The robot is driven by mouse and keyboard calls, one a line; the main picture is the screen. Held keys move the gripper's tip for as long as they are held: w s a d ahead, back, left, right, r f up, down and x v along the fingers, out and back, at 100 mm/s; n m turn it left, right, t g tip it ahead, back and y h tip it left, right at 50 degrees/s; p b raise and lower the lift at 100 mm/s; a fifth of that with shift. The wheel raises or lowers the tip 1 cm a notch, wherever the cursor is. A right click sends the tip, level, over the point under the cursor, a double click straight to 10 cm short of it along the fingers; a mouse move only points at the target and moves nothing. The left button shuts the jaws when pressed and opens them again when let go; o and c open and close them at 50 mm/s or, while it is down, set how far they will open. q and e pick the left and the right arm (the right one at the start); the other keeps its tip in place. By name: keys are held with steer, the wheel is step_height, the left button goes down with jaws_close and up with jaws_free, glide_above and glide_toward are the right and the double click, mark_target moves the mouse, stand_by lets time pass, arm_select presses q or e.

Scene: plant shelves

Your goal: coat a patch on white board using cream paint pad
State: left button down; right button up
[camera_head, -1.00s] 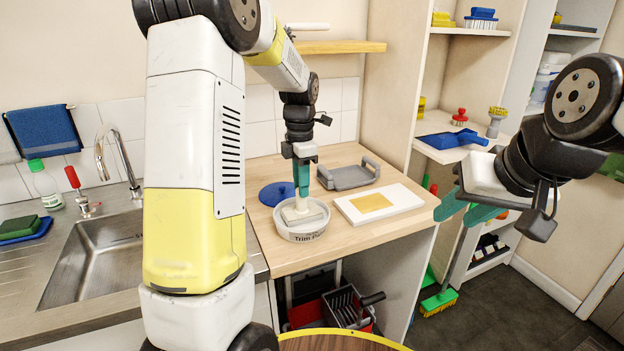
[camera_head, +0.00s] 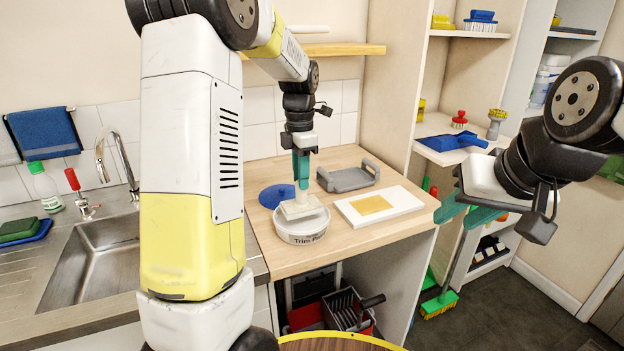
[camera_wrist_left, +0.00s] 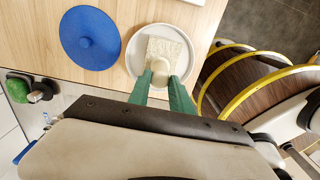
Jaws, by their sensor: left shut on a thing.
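The cream paint pad (camera_head: 300,208) is at the mouth of the round paint tub (camera_head: 300,236) labelled "Trim Pa…". My left gripper (camera_head: 301,184) is shut on the pad's knob from above. In the left wrist view the green fingers (camera_wrist_left: 162,85) close on the round knob of the pad (camera_wrist_left: 168,50), inside the tub's rim (camera_wrist_left: 131,60). Whether the pad touches paint is hidden. The white board (camera_head: 402,207) lies flat on the counter to the right, with a tan patch (camera_head: 372,204) on it. My right gripper (camera_head: 468,212) is apart from the counter, its fingers spread and empty.
A blue lid (camera_head: 276,195) lies left of the tub, and a grey tray (camera_head: 350,177) stands behind the board. The sink (camera_head: 95,265) is at left. Shelves with brushes and a blue dustpan (camera_head: 455,141) stand at right. Bare counter lies in front of the board.

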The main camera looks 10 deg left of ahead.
arm_select(q)
steer(key=shift+r, duration=1.95)
